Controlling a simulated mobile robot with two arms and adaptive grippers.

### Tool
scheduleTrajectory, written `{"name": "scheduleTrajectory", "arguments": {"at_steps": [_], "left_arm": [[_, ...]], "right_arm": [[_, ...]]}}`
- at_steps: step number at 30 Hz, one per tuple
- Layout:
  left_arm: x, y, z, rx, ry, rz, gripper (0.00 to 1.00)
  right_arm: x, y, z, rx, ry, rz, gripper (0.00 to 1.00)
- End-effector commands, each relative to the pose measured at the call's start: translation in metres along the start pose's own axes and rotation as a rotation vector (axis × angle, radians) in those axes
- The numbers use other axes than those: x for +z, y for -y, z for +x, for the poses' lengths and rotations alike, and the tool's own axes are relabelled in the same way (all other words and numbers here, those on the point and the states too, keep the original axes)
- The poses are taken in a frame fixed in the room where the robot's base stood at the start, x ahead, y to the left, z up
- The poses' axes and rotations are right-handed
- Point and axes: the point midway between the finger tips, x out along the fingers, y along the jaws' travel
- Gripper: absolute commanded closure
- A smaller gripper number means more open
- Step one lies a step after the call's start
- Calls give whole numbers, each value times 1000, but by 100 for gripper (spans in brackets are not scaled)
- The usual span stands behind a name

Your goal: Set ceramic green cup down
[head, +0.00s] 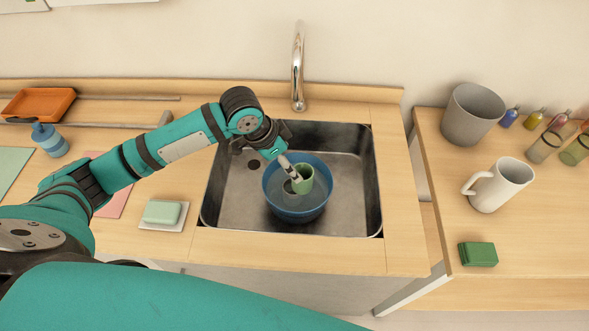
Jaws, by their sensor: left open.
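The ceramic green cup (304,179) is in the blue basin (297,212), which stands in the metal sink (348,190). The cup looks roughly upright. My left gripper (291,180) reaches down into the basin at the cup's left side. It is open, with its fingertips close to the cup's wall. I cannot tell whether a finger touches the cup. My right gripper is not in view.
A chrome faucet (298,75) rises behind the sink. A soap bar (162,212) on a dish lies left of the sink. On the right table are a grey bin (472,114), a white pitcher (500,185), a green block (478,254) and glasses (545,147).

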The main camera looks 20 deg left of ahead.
Motion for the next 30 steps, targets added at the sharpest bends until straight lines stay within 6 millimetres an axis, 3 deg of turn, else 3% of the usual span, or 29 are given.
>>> {"name": "scheduleTrajectory", "arguments": {"at_steps": [3, 9, 30], "left_arm": [[0, 1, -22, -4, -1, 3, 20], [0, 0, -41, -2, 0, 1, 20], [0, 0, -43, 0, 1, 1, 20]], "right_arm": [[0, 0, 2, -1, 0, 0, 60], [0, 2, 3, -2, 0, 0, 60], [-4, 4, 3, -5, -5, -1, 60]]}}
